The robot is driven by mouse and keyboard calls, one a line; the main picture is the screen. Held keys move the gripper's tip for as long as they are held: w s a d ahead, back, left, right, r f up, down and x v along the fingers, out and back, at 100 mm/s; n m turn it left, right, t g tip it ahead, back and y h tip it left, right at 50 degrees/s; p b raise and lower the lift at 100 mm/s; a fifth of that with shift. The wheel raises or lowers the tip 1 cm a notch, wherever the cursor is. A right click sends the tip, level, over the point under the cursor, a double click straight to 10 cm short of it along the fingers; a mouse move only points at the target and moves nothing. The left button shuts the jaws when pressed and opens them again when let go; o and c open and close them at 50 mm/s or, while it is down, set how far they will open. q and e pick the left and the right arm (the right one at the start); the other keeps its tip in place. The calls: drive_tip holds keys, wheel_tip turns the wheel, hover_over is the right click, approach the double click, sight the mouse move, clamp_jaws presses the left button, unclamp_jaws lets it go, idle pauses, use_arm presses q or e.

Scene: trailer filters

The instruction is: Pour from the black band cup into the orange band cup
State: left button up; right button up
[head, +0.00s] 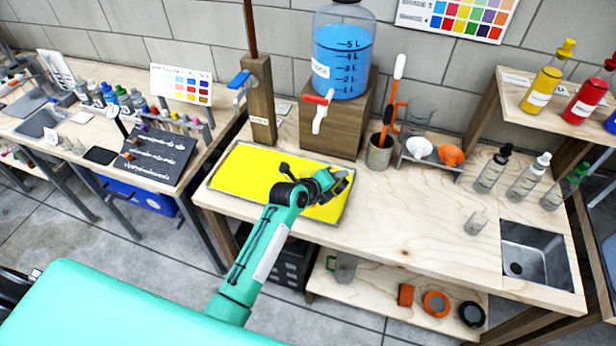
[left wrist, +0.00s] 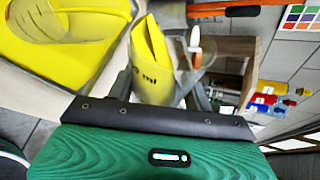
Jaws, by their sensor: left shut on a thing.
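My left gripper (head: 340,184) is above the yellow tray (head: 238,165). In the left wrist view it is shut on a clear cup with ml marks (left wrist: 152,65). Yellow shows in or through the cup; I cannot tell which. No black or orange band can be made out on it, and its lower part is hidden by my gripper. In the head view the held cup is hardly visible. A small clear cup (head: 476,223) stands on the bench at the right; no band colour can be read on it. My right gripper is not in view.
A blue-liquid dispenser (head: 342,60) stands on a wooden block behind the tray. A tool holder (head: 380,152), several dropper bottles (head: 492,172) and a sink (head: 535,262) are farther right. Tape-like rings (head: 436,304) lie on the lower shelf. The bench middle is clear.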

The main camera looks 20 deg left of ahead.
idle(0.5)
use_arm(q)
drive_tip(key=shift+r, duration=0.1)
drive_tip(key=shift+f+m, duration=0.3)
drive_tip(key=shift+f, duration=0.1)
drive_tip(key=shift+f+m+y, duration=0.3)
drive_tip(key=shift+m+y, duration=0.1)
drive_tip(key=shift+y, duration=0.2)
drive_tip(key=shift+a+f+m+y+p, duration=0.2)
drive_tip(key=shift+f+m+y+p, duration=0.1)
drive_tip(key=shift+f+p, duration=0.1)
drive_tip(key=shift+d+f, duration=0.1)
drive_tip(key=shift+d, duration=0.05)
